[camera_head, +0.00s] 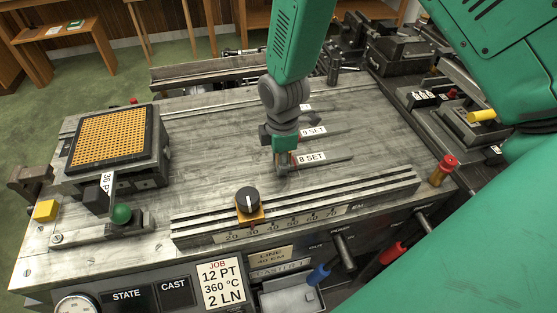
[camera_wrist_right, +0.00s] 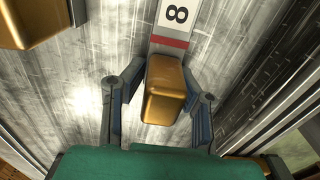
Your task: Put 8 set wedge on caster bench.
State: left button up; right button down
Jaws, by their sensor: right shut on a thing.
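The 8 set wedge (camera_head: 318,157) lies on the grey metal bench top in the head view, its white label facing up. My right gripper (camera_head: 281,170) is lowered over its left end. In the right wrist view, the wedge's label with the number 8 (camera_wrist_right: 176,14) and red band lead to a golden end block between the two fingers of my right gripper (camera_wrist_right: 163,102). The gripper is shut on that block. Whether the wedge is lifted at all is hard to tell. My left gripper is not in view.
The 9 set wedge (camera_head: 315,131) lies just behind. A numbered scale rail with a black knob (camera_head: 248,199) runs along the front. A yellow perforated block (camera_head: 110,138) stands at the left. A red-topped post (camera_head: 443,168) is at the right. The bench's left middle is clear.

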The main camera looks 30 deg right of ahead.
jog(key=shift+d+f, duration=0.2)
jog(key=shift+d, duration=0.15)
jog(key=c, duration=1.2)
grip_release()
jog(key=shift+d, duration=0.3)
jog(key=shift+d+f, duration=0.15)
jog(key=shift+d, duration=0.2)
jog(key=shift+a, duration=0.3)
jog(key=r, duration=0.3)
jog(key=a+r, duration=0.1)
jog(key=r, duration=0.2)
jog(key=shift+a, duration=0.1)
jog(key=r, duration=0.2)
jog(key=d+r, duration=0.1)
jog(key=r, duration=0.1)
jog(key=d+r, duration=0.1)
jog(key=r, duration=0.1)
jog(key=shift+s, duration=0.1)
jog(key=shift+a+r, duration=0.25)
jog(key=shift+a, duration=0.1)
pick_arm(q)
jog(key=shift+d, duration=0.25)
pick_arm(e)
jog(key=shift+a, duration=0.45)
